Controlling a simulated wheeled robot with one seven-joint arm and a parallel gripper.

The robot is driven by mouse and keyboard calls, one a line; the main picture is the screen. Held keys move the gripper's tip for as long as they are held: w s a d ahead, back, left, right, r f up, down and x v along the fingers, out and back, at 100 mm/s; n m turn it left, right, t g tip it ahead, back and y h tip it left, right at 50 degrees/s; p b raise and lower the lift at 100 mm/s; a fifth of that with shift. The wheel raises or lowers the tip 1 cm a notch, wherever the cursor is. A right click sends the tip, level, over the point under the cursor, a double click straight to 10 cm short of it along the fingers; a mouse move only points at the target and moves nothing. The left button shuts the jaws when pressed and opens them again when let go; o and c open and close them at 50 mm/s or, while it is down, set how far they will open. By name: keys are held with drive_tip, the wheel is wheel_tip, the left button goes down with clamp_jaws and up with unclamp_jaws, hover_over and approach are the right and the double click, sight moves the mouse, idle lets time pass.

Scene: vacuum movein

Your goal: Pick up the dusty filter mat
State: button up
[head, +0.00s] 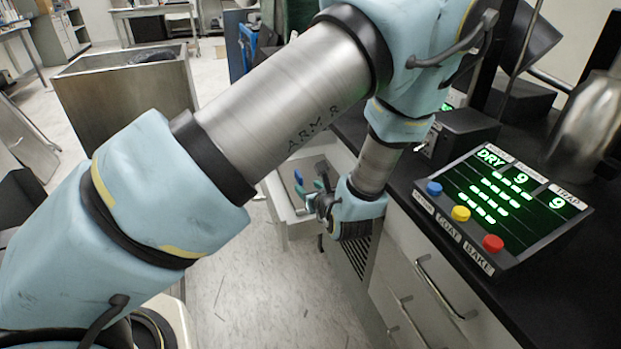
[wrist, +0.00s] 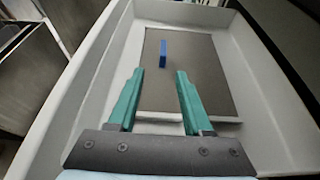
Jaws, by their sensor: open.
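The filter mat (wrist: 207,70) is a flat grey-brown rectangle with a pale border and an upright blue tab (wrist: 163,53). It lies in a white open drawer (wrist: 95,75). My gripper (wrist: 160,72) has teal fingers spread apart with nothing between them. The fingers are over the mat, and the blue tab stands just beyond their tips, in line with the gap. In the head view, my gripper (head: 318,184) is over the drawer (head: 296,229), and the blue tab (head: 298,177) shows to its left. My arm hides part of the drawer and mat there.
A black counter (head: 470,310) with drawers runs along the right. A control panel (head: 500,205) on it has blue, yellow and red buttons and green lettering. A metal bin (head: 125,95) stands at the back left. The floor (head: 250,290) left of the cabinet is clear.

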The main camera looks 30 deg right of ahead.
sight(301, 180)
drive_tip(key=x, duration=0.2)
drive_tip(key=p+x, duration=0.1)
drive_tip(key=x, duration=0.4)
drive_tip(key=shift+w+d+f, duration=0.1)
drive_tip(key=shift+d, duration=0.2)
clamp_jaws()
idle(0.4)
